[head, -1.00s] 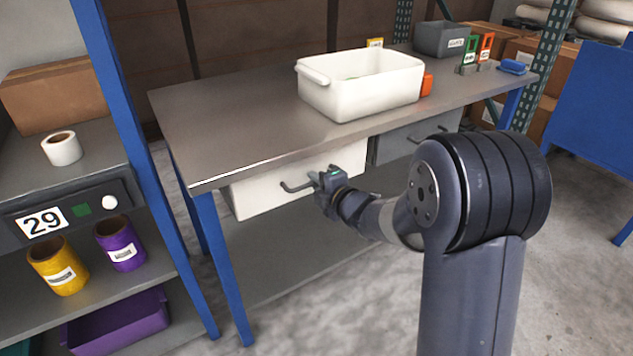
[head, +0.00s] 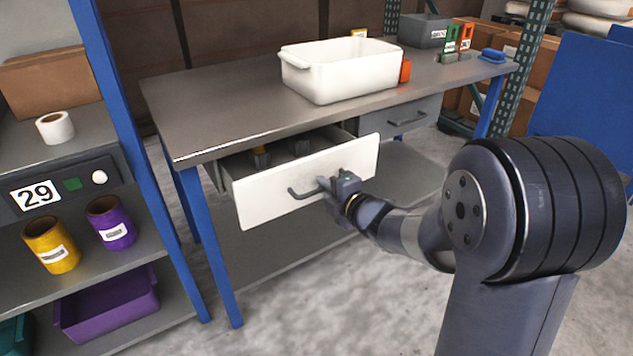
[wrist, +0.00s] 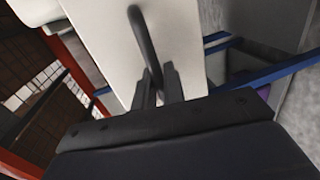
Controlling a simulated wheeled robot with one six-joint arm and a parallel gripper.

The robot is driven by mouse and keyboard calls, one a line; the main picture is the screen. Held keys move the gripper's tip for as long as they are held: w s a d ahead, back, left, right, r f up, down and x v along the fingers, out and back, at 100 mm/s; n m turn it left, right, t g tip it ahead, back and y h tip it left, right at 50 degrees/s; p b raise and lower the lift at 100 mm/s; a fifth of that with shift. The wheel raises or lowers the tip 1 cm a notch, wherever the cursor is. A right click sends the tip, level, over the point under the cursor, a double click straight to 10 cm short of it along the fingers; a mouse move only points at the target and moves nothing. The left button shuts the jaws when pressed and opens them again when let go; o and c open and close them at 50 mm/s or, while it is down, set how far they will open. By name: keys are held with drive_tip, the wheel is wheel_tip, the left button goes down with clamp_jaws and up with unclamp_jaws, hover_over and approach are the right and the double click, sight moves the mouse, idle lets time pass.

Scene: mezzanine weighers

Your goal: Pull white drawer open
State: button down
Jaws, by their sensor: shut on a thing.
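The white drawer (head: 310,182) hangs under the left part of the grey workbench top and is pulled partway out. Its dark bar handle (head: 301,193) is on the front face. My gripper (head: 332,187) is shut on the right part of that handle. In the wrist view the two fingers (wrist: 158,88) close around the handle (wrist: 143,40) in front of the white drawer face (wrist: 105,25). Much of the inside is hidden by the front panel and the bench top.
A white bin (head: 340,75) stands on the workbench (head: 200,105). A grey drawer (head: 408,115) beside the white one is shut. A shelf unit (head: 85,148) with yellow and purple rolls stands at left. The floor (head: 300,300) before the bench is clear.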

drive_tip(key=f+v, duration=0.2)
drive_tip(key=v, duration=0.9)
drive_tip(key=shift+s+d, duration=0.3)
drive_tip(key=shift+s, duration=0.2)
drive_tip(key=shift+f, duration=0.15)
drive_tip(key=c, duration=1.6)
unclamp_jaws()
drive_tip(key=shift+c, duration=0.2)
drive_tip(key=p+v, duration=0.3)
drive_tip(key=v, duration=0.7)
drive_tip(key=shift+s+d, duration=0.2)
drive_tip(key=shift+s, duration=0.1)
drive_tip(key=b+x, duration=0.3)
drive_tip(key=x, duration=0.8)
